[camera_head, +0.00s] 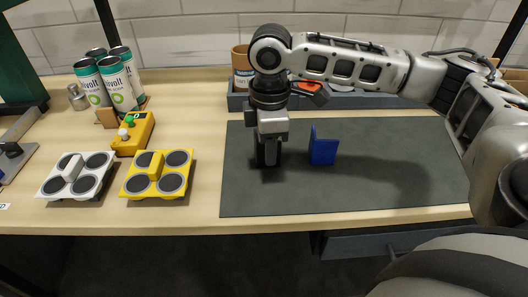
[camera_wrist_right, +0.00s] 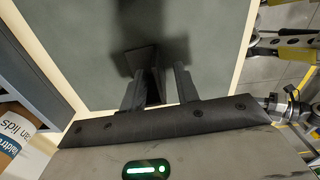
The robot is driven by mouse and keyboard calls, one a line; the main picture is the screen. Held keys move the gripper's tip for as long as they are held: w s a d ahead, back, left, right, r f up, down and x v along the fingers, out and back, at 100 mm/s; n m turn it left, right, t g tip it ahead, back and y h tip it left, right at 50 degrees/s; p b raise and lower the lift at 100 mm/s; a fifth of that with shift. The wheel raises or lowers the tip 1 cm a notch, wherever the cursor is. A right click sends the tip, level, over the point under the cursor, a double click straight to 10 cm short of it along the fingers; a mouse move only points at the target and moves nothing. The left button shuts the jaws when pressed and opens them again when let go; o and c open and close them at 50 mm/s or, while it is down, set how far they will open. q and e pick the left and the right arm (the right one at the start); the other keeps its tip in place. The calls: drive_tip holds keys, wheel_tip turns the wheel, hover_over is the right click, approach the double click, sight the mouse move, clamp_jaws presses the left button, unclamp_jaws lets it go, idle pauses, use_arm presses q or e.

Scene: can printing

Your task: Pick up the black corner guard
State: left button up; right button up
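My right gripper (camera_head: 268,160) points straight down at the left part of the dark mat (camera_head: 400,190). In the right wrist view its two fingers (camera_wrist_right: 159,88) stand apart, with the black corner guard (camera_wrist_right: 142,60) between them. The guard is a dark, angled piece on the mat; a narrow gap seems to show between it and the right-hand finger. In the head view the guard is mostly hidden by the gripper and hard to tell from the dark fingers. My left gripper is not in view.
A blue corner guard (camera_head: 323,150) stands upright on the mat, close to the right of my gripper. A grey tray (camera_head: 237,102) with a brown container (camera_head: 241,60) is behind. White (camera_head: 75,177) and yellow (camera_head: 157,176) holders, a yellow button box (camera_head: 134,133) and several cans (camera_head: 119,82) stand left.

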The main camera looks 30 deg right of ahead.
clamp_jaws()
